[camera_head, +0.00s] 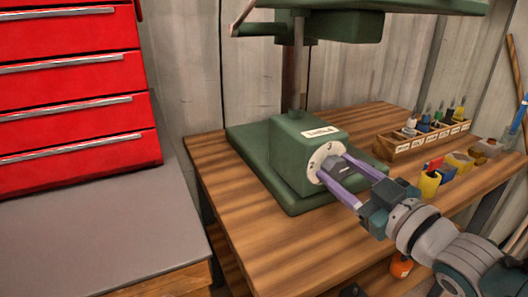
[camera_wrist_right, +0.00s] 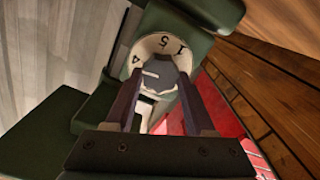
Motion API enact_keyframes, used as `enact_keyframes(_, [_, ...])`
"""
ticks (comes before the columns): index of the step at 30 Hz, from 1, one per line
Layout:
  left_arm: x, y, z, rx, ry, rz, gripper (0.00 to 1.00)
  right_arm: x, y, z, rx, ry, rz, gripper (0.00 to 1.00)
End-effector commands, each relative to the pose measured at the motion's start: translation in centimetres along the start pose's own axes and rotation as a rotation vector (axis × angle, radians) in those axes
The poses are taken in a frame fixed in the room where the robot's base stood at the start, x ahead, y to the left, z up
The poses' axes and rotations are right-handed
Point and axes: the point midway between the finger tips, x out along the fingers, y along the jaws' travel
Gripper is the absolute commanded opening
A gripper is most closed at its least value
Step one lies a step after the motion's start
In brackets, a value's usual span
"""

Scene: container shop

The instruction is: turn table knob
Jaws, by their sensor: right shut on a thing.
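The knob is a dark grey dial (camera_head: 340,168) on a round white numbered plate (camera_head: 318,160). The plate is on the side of a green machine block (camera_head: 291,154) on the wooden table. My right gripper (camera_head: 336,171) reaches in from the right, its two purple fingers shut on the knob, one on each side. In the right wrist view the knob (camera_wrist_right: 158,76) sits between the fingertips of my right gripper (camera_wrist_right: 157,84), with a white pointer mark toward the left. The numbers 4, 5 and 1 show on the plate (camera_wrist_right: 150,46). My left gripper is not in view.
A wooden rack (camera_head: 425,138) of small tools stands at the back right of the table (camera_head: 222,166). Yellow, red and blue items (camera_head: 432,178) stand close behind my right wrist. A red drawer cabinet (camera_head: 75,90) and grey bench (camera_head: 110,235) are at left. The green machine's upper part overhangs the block.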

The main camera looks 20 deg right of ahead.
Motion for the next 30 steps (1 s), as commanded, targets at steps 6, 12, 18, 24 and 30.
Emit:
enact_keyframes(6, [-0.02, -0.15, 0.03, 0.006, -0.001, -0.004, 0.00, 0.02, 0.03, -0.05, 0.012, 0.002, 0.000, 0.00])
enact_keyframes(12, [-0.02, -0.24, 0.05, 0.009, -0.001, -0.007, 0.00, 0.02, 0.02, -0.05, 0.011, 0.002, 0.000, 0.00])
enact_keyframes(18, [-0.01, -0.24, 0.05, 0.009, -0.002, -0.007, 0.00, 0.01, 0.02, -0.04, 0.010, 0.001, 0.000, 0.71])
enact_keyframes(24, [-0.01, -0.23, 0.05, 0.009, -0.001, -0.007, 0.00, 0.01, 0.01, -0.02, 0.010, 0.001, 0.000, 0.84])
enact_keyframes(30, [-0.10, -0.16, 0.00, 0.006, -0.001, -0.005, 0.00, -0.21, 0.00, -0.02, 0.010, 0.000, 0.000, 0.84])
